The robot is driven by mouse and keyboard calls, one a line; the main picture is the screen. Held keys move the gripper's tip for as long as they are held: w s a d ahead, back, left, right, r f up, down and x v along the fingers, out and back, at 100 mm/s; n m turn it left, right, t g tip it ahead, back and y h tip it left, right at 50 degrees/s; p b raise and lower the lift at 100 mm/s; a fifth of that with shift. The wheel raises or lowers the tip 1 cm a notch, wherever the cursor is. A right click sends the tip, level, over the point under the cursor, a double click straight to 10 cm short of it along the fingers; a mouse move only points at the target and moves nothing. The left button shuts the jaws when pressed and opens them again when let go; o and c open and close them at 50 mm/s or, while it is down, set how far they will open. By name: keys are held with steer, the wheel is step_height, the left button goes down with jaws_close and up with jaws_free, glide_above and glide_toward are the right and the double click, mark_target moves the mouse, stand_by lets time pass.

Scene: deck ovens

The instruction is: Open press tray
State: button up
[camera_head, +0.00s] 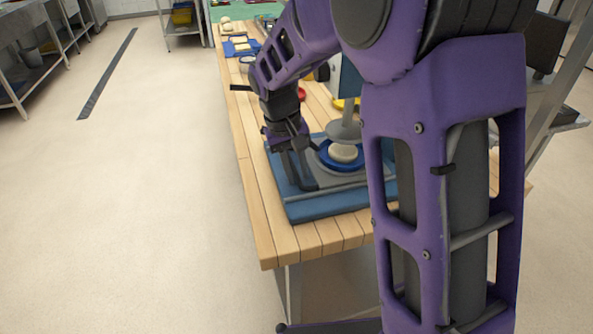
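The press (330,203) has a blue base on the near part of the wooden table. A grey press disc (344,132) hangs above a blue round dish (323,153) with a pale dough piece (343,152) in it. The dish sits on a grey tray (345,172) set in the base. My gripper (298,177) is pointed down at the left side of the press, close to the tray's left edge. Its dark fingers blend with the dark grey parts there, so its opening and any contact are unclear. My purple arm hides the right part of the press.
The wooden table (265,228) runs away from me. Behind the press are a red item (301,93), a yellow item (341,103) and, farther back, a blue tray (236,50) with pale pieces. Metal shelving stands at the far left. The floor left of the table is clear.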

steer(key=shift+c, duration=0.2)
jaws_close()
stand_by(1.2)
